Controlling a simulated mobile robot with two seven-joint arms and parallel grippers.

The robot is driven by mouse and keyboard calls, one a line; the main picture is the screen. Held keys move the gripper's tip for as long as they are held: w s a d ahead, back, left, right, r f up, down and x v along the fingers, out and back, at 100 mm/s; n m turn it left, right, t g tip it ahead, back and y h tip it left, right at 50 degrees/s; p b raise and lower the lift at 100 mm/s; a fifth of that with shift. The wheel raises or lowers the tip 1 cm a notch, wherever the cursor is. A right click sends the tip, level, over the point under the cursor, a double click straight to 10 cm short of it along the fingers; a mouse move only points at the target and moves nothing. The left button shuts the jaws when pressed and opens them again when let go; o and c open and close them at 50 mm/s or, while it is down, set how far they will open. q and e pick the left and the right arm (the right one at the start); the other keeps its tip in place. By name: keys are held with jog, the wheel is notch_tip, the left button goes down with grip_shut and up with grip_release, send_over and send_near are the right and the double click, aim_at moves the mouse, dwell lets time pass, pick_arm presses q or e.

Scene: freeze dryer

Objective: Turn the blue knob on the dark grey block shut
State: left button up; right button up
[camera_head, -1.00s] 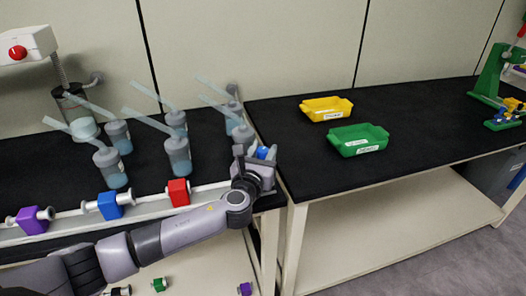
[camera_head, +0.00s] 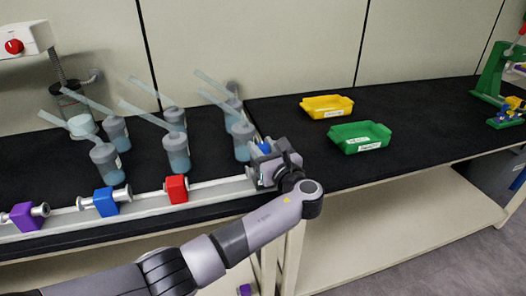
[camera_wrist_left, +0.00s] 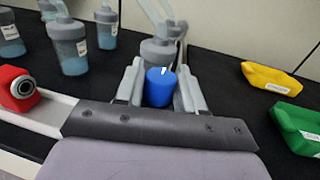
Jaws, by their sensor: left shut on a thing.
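The blue knob (camera_wrist_left: 159,88) sits between the two fingers of my left gripper (camera_wrist_left: 160,92) in the left wrist view, with a small white mark on its top. In the head view only a little of the blue knob (camera_head: 265,148) shows inside my left gripper (camera_head: 266,160), at the right end of the pale rail. The gripper is shut on the knob. The dark grey block is hidden behind the gripper, and I cannot make it out. My right gripper is not in view.
A red block (camera_head: 177,189), a blue block (camera_head: 106,202) and a purple block (camera_head: 27,216) sit along the rail to the left. Several grey bottles (camera_head: 176,150) with angled tubes stand behind. A yellow bin (camera_head: 327,107) and a green bin (camera_head: 360,138) stand on the right table.

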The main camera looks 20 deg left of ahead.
aim_at(266, 151)
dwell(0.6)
pick_arm(q)
jog(key=o, duration=0.9)
jog(key=shift+o, duration=0.2)
jog(key=shift+v, duration=3.55)
jog(key=shift+r, duration=0.1)
